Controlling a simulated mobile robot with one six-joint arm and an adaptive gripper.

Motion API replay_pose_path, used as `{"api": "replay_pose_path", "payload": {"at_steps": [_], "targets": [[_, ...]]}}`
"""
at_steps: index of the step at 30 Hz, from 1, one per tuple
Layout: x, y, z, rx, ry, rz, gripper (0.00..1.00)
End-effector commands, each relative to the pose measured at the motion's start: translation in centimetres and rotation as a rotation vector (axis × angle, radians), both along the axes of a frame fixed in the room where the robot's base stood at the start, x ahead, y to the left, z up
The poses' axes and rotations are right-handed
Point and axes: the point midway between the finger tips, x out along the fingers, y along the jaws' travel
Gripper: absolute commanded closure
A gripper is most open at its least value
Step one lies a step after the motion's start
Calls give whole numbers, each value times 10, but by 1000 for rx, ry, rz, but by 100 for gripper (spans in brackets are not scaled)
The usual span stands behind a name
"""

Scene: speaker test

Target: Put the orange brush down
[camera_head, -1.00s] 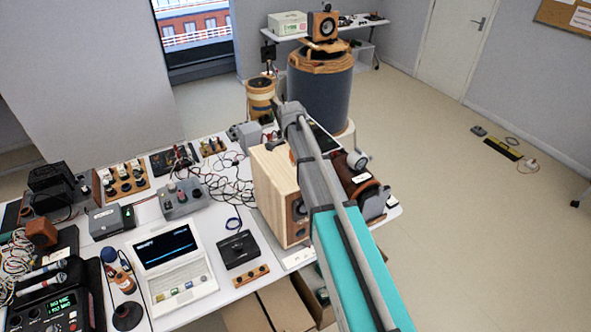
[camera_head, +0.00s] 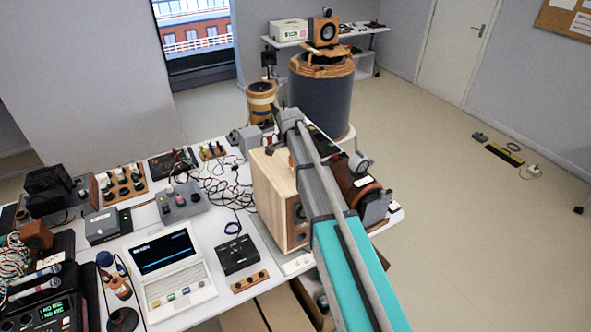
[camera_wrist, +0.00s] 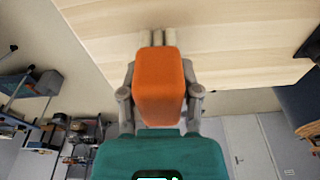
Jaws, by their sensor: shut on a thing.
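The orange brush (camera_wrist: 160,88) is held between the two grey fingers of my gripper (camera_wrist: 160,100) in the wrist view. It shows as a rounded orange block, with pale stubs at its far end against a light wooden surface. I cannot tell whether the stubs touch that wood. In the head view my arm reaches over the wooden speaker box (camera_head: 272,198) on the table. My gripper is mostly hidden there behind my own arm, and the brush cannot be made out clearly.
The white table (camera_head: 190,318) is crowded with a laptop (camera_head: 172,262), a black box (camera_head: 238,255), a grey knob box (camera_head: 181,203) and tangled cables. A brown rounded unit (camera_head: 362,190) stands right of the speaker box. A large dark drum (camera_head: 322,98) stands behind. The floor at right is mostly clear.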

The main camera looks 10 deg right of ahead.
Motion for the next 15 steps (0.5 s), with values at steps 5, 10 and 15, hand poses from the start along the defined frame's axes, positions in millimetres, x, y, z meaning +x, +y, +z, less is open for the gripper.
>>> {"api": "replay_pose_path", "payload": {"at_steps": [5,10,15], "targets": [[0,0,-16,0,0,0,100],[0,-1,-19,0,0,-1,100],[-1,-1,-18,0,0,-1,100]]}}
